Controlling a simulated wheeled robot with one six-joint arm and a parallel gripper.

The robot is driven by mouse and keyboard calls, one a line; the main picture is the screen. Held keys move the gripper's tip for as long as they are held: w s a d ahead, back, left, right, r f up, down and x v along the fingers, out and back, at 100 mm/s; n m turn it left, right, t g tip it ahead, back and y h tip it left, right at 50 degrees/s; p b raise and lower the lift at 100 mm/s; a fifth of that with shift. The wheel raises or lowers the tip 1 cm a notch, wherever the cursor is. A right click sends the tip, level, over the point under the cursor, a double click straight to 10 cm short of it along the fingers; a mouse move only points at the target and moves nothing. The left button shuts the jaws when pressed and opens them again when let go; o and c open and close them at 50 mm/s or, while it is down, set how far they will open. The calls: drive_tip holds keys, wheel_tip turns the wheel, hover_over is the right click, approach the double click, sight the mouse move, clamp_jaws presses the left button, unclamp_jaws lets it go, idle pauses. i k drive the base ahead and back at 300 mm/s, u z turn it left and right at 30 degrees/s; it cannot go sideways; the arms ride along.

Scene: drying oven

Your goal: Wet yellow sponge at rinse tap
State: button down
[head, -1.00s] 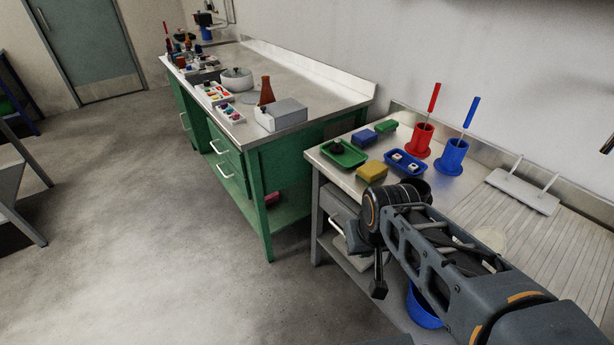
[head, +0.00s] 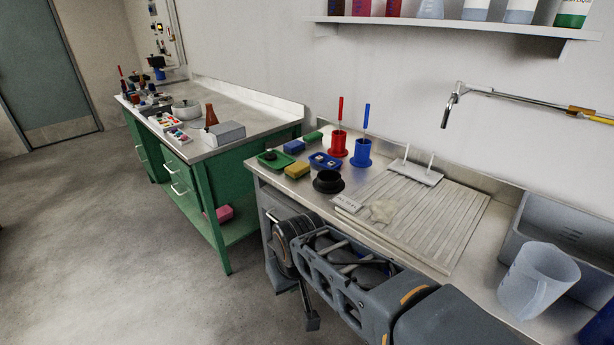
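The yellow sponge (head: 297,172) lies on the steel counter (head: 284,188), beside a green dish and a blue tray. The tap (head: 448,108) hangs from a wall pipe on the right, above the counter; no water is seen coming from it. My gripper (head: 312,322) is low in front of the counter, well apart from the sponge and below the counter top. Its fingers are small and dark, so I cannot tell whether they are open or shut.
A green dish (head: 275,159), blue tray (head: 325,161), black round pot (head: 328,181), red holder (head: 337,143) and blue holder (head: 363,152) surround the sponge. A ribbed drainboard (head: 440,218) lies right of them. A clear jug (head: 538,276) stands before a grey basin (head: 575,230).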

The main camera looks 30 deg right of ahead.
sight(473, 87)
drive_tip(key=z, duration=0.95)
drive_tip(key=i, duration=0.95)
drive_tip(key=u, duration=0.05)
drive_tip(key=k, duration=0.65)
drive_tip(key=z, duration=0.05)
